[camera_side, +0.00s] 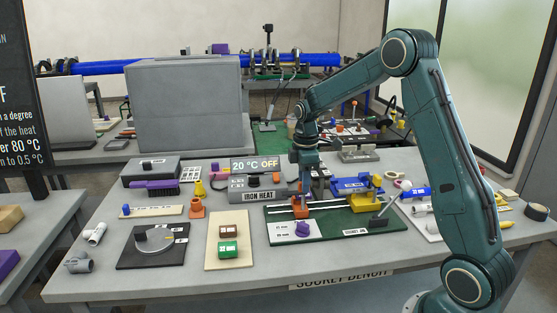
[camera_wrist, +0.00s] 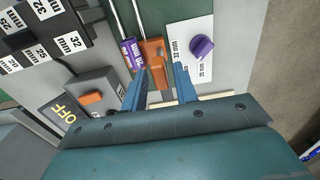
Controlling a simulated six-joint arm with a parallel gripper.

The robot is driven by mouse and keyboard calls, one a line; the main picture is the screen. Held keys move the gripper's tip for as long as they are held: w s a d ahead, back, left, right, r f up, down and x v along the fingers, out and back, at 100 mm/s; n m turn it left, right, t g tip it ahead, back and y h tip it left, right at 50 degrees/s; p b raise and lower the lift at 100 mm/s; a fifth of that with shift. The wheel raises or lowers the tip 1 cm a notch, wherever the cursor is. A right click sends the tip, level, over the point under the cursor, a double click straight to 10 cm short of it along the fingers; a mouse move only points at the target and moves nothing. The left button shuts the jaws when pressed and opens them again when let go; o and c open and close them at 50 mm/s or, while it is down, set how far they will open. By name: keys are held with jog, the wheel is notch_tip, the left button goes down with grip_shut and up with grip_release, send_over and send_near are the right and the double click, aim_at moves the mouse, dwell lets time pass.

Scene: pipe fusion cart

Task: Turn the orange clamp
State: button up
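The orange clamp (camera_side: 301,208) sits on the rails at the left part of the green board (camera_side: 345,224). In the wrist view the orange clamp (camera_wrist: 152,52) lies just beyond my gripper (camera_wrist: 160,80), roughly in line with the gap between its fingers. In the side view my gripper (camera_side: 312,178) points down above and behind the clamp. Whether the fingers touch the clamp cannot be told. A purple piece with a label (camera_wrist: 132,53) is beside the clamp.
A purple knob (camera_side: 302,230) stands on a white card in front of the clamp. The iron heat box (camera_side: 257,188) is to the left. A yellow clamp (camera_side: 363,201) and blue block (camera_side: 350,185) are to the right. A brown and a green block are front left.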

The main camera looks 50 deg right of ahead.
grip_shut()
jog(key=shift+m, duration=0.4)
jog(key=m, duration=0.2)
jog(key=shift+m, duration=0.4)
jog(key=m, duration=0.9)
jog(key=shift+m, duration=0.4)
jog(key=m, duration=0.4)
jog(key=shift+m, duration=0.4)
